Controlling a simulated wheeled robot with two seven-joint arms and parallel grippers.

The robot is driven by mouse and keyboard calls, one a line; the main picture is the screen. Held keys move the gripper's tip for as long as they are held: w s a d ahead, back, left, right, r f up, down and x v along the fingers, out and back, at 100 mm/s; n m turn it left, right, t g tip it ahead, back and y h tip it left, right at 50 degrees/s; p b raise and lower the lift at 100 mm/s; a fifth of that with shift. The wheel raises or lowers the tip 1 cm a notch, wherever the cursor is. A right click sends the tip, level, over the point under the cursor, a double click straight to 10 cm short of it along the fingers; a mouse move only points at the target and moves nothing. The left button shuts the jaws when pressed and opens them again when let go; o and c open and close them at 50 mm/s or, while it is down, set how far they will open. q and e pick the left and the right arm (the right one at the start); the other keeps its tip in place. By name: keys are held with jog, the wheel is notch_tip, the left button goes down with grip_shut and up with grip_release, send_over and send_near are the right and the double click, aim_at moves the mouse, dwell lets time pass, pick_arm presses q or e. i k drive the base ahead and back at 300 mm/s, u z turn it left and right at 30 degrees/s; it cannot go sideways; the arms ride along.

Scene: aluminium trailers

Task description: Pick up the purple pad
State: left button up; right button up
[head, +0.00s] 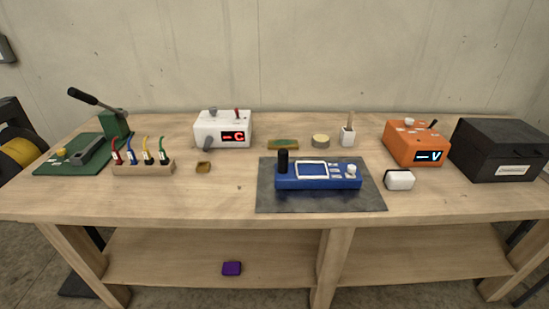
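The purple pad (232,268) is a small, flat, dark purple square. It lies on the lower shelf of the wooden workbench, left of the middle leg and close to the shelf's front edge. Nothing covers it in the head view. Neither of my grippers shows in the head view.
The workbench top (225,203) overhangs the lower shelf (420,262); the middle leg (331,270) divides the shelf's front. On top are a blue device (318,183) on a dark mat (270,202), a white box (222,130), an orange box (415,143) and a black case (500,150).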

aim_at(229, 269)
jog(key=u, duration=0.5)
jog(key=k, duration=0.55)
jog(key=u, duration=1.5)
jog(key=i, duration=1.55)
jog(key=z, duration=1.05)
jog(key=i, duration=0.25)
jog(key=z, duration=0.3)
